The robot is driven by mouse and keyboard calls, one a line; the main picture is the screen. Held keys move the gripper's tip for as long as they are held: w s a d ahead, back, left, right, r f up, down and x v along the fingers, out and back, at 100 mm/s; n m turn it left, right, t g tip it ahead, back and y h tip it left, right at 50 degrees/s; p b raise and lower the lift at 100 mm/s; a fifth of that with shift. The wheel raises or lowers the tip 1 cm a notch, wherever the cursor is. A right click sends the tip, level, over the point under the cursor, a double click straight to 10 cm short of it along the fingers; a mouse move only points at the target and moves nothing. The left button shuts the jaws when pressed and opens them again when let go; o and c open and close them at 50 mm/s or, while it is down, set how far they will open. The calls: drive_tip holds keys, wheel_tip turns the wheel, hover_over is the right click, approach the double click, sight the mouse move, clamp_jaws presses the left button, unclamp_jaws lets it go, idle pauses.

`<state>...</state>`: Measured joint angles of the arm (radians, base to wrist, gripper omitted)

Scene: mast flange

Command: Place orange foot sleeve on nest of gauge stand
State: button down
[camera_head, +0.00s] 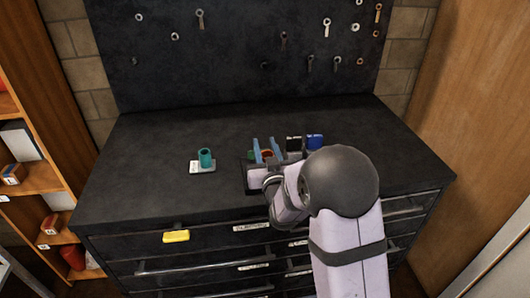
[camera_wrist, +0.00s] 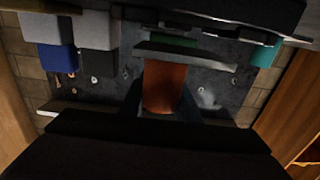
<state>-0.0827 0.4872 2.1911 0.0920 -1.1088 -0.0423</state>
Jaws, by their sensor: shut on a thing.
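My gripper (camera_head: 266,149) has blue fingers and is over the front middle of the dark bench top. It is shut on the orange foot sleeve (camera_head: 267,154), of which only a small part shows between the fingers. In the wrist view the orange sleeve (camera_wrist: 165,87) stands out between the dark fingers. A grey plate (camera_wrist: 185,56) and a green part (camera_wrist: 175,41) show just beyond the sleeve's end; I cannot tell whether they touch it. I cannot clearly make out the gauge stand or its nest; my wrist hides part of that area.
A teal cylinder (camera_head: 205,157) stands on a white plate (camera_head: 202,167) left of my gripper. A black block (camera_head: 293,143) and a blue block (camera_head: 314,141) stand close on the right. A yellow piece (camera_head: 176,236) is at the drawer fronts. The bench's left and back are clear.

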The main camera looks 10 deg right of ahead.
drive_tip(key=shift+f, duration=1.05)
drive_tip(key=shift+f, duration=0.2)
drive_tip(key=c, duration=1.3)
unclamp_jaws()
drive_tip(key=shift+c, duration=0.2)
drive_tip(key=shift+r, duration=0.15)
drive_tip(key=shift+s+b, duration=0.9)
drive_tip(key=shift+s, duration=2.9)
